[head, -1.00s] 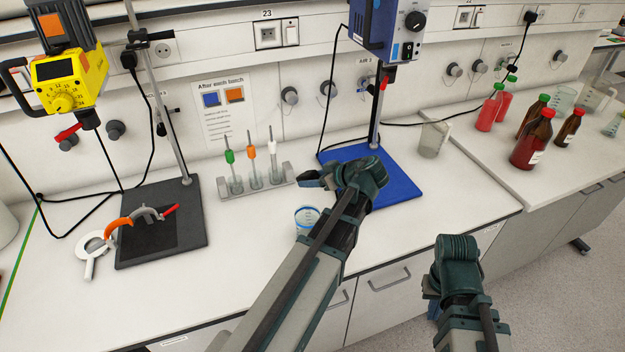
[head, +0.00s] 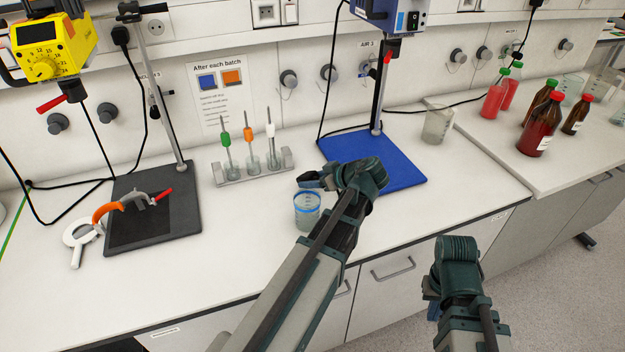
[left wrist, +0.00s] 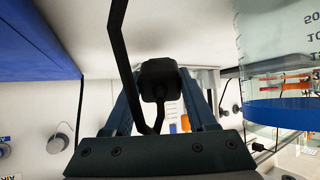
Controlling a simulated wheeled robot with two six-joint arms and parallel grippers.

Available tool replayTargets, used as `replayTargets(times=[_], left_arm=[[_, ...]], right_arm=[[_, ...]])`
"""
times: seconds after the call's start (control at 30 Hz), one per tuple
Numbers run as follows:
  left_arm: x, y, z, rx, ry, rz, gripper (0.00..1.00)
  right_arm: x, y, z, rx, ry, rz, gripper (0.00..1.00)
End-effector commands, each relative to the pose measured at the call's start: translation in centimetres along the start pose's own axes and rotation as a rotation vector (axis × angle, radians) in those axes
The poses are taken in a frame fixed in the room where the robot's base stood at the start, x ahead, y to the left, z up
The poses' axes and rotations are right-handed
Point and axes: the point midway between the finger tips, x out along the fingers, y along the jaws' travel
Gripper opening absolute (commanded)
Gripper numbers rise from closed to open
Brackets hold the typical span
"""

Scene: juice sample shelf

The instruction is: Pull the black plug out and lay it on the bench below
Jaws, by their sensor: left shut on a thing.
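My left gripper (head: 308,180) is shut on a black plug. In the left wrist view the plug (left wrist: 160,76) sits between the fingertips, with its black cord trailing from it. In the head view the plug is too small and dark to make out clearly. The gripper is low over the white bench (head: 250,220), in front of the blue stand base (head: 395,165) and right behind a beaker with a blue band (head: 307,212). I cannot tell whether the plug touches the bench. My right gripper (head: 432,300) hangs in front of the bench; its fingers are mostly hidden.
The beaker is very close in the left wrist view (left wrist: 285,105). A rack (head: 255,170) with several coloured-top tools stands behind. Another black plug (head: 121,36) is at the wall on the left. The bench is clear left of the beaker.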

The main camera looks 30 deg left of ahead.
Motion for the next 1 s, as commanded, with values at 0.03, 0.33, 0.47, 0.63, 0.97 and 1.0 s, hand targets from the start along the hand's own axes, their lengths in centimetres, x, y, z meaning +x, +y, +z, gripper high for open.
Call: replayTargets(times=[0.03,0.33,0.47,0.63,0.97,1.0], left_arm=[[0.0,0.0,-0.1,0.000,0.000,0.000,0.00],[0.0,0.0,-0.1,0.000,0.000,0.000,0.92],[0.0,0.0,-0.1,0.000,0.000,0.000,0.92],[-0.5,0.0,-0.2,0.000,0.000,0.001,0.92],[-6.9,0.0,-0.6,0.003,0.001,0.004,0.92],[-7.7,0.0,-0.6,0.003,0.000,0.003,0.92]], right_arm=[[-0.1,0.0,0.0,0.000,0.000,0.000,0.00],[-0.1,0.0,0.0,0.000,0.000,0.000,0.00],[-0.1,0.0,0.0,0.000,0.000,0.000,0.00],[-0.4,0.0,0.0,0.000,0.000,0.000,0.00],[-4.3,0.4,0.2,0.000,0.000,0.000,0.00],[-4.8,0.5,0.3,0.000,0.000,0.000,0.00]])
